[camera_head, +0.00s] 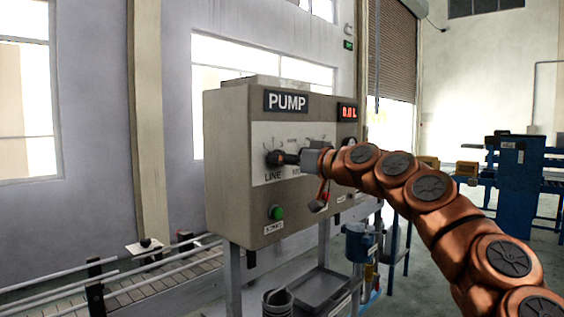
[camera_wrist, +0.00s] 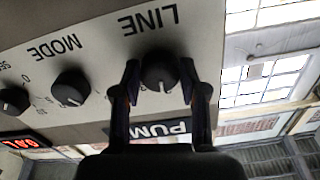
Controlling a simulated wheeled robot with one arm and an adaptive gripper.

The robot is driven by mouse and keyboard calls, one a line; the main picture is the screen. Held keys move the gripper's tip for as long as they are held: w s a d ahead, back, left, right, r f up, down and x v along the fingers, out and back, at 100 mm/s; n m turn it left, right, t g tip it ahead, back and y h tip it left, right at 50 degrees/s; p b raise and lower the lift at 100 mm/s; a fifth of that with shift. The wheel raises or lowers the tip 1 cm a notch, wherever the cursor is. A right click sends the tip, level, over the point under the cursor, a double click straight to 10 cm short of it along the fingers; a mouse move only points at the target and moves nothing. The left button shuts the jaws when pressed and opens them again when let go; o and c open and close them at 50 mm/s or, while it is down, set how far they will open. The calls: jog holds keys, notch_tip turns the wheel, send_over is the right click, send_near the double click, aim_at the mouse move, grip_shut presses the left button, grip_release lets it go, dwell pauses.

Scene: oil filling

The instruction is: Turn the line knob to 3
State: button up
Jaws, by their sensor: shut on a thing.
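In the head view my gripper (camera_head: 288,158) reaches the left part of the panel (camera_head: 262,140) from the right, at the line knob (camera_head: 272,158). The numbers around the line knob and its pointer setting are not readable.
The mode knob (camera_wrist: 70,87) and another knob (camera_wrist: 14,101) sit beside the line knob. A green start button (camera_head: 276,212) is below. A tray (camera_head: 322,290) and a dark bucket (camera_head: 277,302) are under the box.

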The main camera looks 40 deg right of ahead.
jog(key=shift+a+m+b, duration=0.1)
jog(key=shift+m+b, duration=0.6)
jog(key=shift+m, duration=3.2)
jog(key=o, duration=1.1)
jog(key=shift+o, duration=0.2)
jog(key=shift+s, duration=0.1)
